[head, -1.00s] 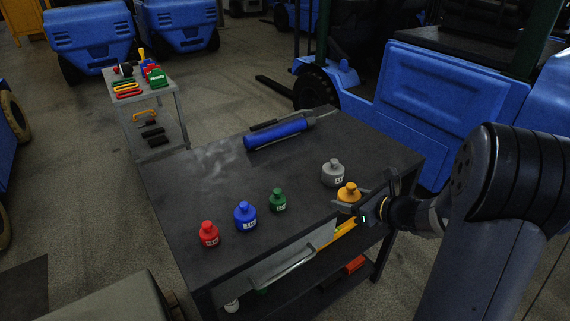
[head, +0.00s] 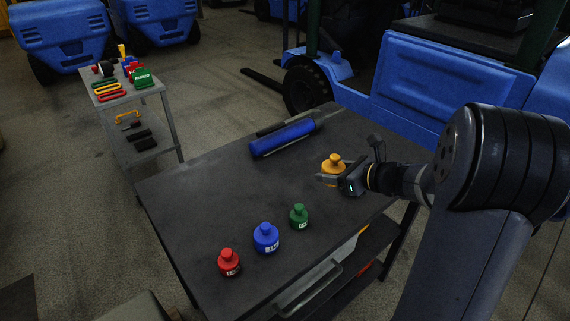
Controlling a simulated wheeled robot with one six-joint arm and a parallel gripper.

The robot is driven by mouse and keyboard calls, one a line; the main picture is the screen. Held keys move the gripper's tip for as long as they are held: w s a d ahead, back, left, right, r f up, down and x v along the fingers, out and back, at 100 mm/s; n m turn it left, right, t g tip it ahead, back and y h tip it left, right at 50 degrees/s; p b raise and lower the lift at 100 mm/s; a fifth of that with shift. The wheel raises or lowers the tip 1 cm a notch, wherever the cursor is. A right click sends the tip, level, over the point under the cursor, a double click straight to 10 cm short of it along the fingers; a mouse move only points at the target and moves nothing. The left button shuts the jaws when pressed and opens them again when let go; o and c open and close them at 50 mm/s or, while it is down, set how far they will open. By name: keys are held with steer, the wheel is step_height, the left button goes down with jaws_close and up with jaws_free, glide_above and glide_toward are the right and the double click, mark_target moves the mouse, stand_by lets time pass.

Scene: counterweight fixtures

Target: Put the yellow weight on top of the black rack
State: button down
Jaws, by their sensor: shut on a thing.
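The yellow weight (head: 333,164) is held in my gripper (head: 331,179), which is shut on it over the right part of the dark workbench top (head: 215,190). The weight looks upright and seems to be above the surface; the exact gap is hard to tell. The grey weight is not visible now; my gripper covers the area where it stood. I cannot clearly make out a black rack in this view.
Red (head: 229,263), blue (head: 266,239) and green (head: 299,216) weights stand along the bench's front. A blue cylinder (head: 283,138) lies at the back with a dark bar behind it. A grey cart (head: 125,90) stands at left. The bench's left middle is clear.

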mark_target(327, 205)
steer(key=shift+w+a, duration=0.15)
steer(key=shift+w, duration=0.05)
steer(key=shift+f+b, duration=0.45)
steer(key=shift+f, duration=4.4)
steer(key=shift+f, duration=0.2)
steer(key=c, duration=0.5)
jaws_free()
steer(key=shift+r, duration=0.1)
